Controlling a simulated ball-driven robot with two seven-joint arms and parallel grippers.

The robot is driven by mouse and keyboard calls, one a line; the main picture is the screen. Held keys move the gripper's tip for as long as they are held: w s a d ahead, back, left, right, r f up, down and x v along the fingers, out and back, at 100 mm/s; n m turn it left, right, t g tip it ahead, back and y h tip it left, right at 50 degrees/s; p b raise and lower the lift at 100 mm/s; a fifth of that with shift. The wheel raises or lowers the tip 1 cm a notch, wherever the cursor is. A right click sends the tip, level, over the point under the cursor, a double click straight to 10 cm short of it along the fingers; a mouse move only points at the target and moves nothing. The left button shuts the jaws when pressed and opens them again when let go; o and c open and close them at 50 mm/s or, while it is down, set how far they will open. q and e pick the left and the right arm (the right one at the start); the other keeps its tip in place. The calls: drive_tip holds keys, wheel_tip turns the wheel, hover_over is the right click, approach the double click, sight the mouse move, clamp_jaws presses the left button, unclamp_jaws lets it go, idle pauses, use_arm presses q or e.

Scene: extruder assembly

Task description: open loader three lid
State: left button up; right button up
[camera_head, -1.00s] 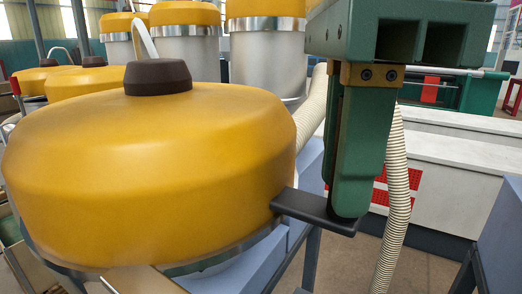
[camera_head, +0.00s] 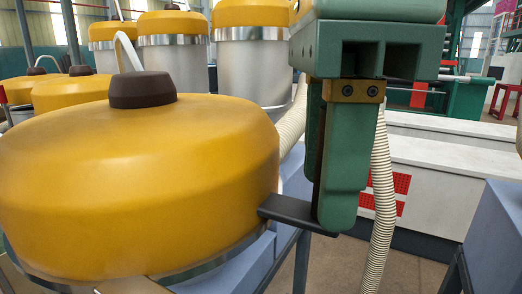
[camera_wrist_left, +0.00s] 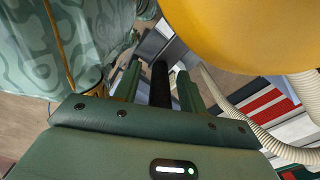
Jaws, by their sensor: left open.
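A large yellow domed lid (camera_head: 130,185) with a dark brown knob (camera_head: 142,90) fills the left of the head view. It sits down on a metal rim. A dark flat handle (camera_head: 285,210) sticks out from its right side. My left gripper (camera_head: 336,218), green, points down at the handle's outer end. In the left wrist view the lid (camera_wrist_left: 255,30) is at top right, and the dark handle (camera_wrist_left: 160,85) shows between the two spread fingers of my left gripper (camera_wrist_left: 160,78). Contact with the handle cannot be told. My right gripper is not seen.
Several other yellow-lidded loaders (camera_head: 175,60) stand behind and to the left. A ribbed cream hose (camera_head: 383,200) hangs just right of my gripper. White machine housings (camera_head: 440,180) and a blue-grey box (camera_head: 495,235) stand to the right.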

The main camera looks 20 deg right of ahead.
use_arm(q)
wheel_tip(320, 180, up, 12)
drive_tip(key=p, duration=0.5)
idle(0.4)
